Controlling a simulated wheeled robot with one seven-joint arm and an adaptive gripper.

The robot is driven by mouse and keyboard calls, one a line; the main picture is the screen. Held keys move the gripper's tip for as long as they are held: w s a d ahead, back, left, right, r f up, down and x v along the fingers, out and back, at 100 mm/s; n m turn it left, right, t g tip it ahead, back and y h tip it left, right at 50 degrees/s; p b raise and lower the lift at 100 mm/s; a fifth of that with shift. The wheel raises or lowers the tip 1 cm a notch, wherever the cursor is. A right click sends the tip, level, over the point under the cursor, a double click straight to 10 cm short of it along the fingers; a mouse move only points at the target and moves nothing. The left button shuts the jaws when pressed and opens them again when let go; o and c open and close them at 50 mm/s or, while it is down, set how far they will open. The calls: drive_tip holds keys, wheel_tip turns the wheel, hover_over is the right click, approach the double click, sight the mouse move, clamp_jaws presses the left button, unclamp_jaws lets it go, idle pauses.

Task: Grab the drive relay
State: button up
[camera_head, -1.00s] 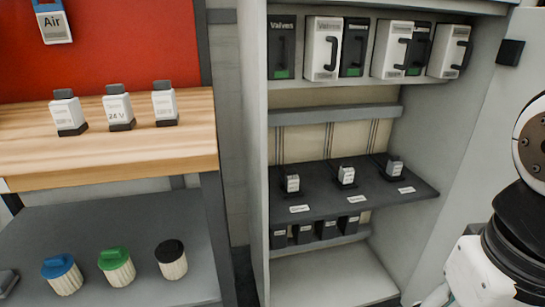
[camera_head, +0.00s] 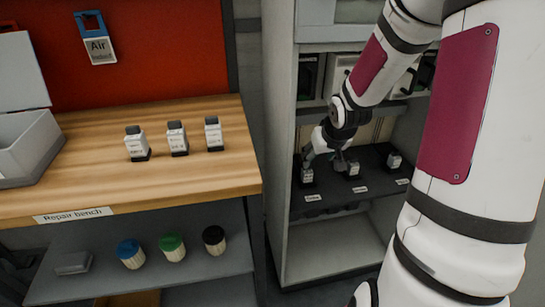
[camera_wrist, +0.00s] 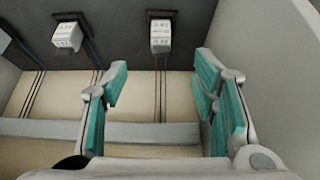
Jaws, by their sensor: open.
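Three small white relays stand in dark sockets on the cabinet's dark shelf: a left one (camera_head: 307,175), a middle one (camera_head: 353,170) and a right one (camera_head: 395,161). The print on them and their shelf labels is too small to read, so I cannot tell which is the drive relay. My gripper (camera_head: 325,162) is inside the cabinet above the left and middle relays. In the wrist view my gripper (camera_wrist: 160,85) is open and empty. One relay (camera_wrist: 160,37) lies beyond the gap between the fingers, apart from them; another relay (camera_wrist: 67,36) is to the left.
The cabinet side wall (camera_wrist: 275,55) is close to the right finger in the wrist view. Three more relays (camera_head: 177,139) stand on the wooden repair bench (camera_head: 210,180). An open grey box (camera_head: 30,145) is at its left. Blue, green and black-capped containers (camera_head: 172,248) stand below.

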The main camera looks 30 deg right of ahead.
drive_tip(key=b, duration=0.4)
approach(307, 170)
drive_tip(key=x, duration=0.4)
drive_tip(key=shift+w+a+f, duration=0.15)
drive_tip(key=shift+a+f, duration=0.1)
drive_tip(key=shift+f, duration=0.1)
drive_tip(key=shift+d+b+x, duration=0.2)
drive_tip(key=shift+b+x, duration=0.4)
drive_tip(key=shift+x, duration=0.85)
drive_tip(key=shift+d+b+x, duration=0.15)
drive_tip(key=shift+b+x, duration=0.4)
drive_tip(key=shift+x, duration=0.9)
drive_tip(key=shift+r, duration=0.1)
drive_tip(key=c, duration=1.3)
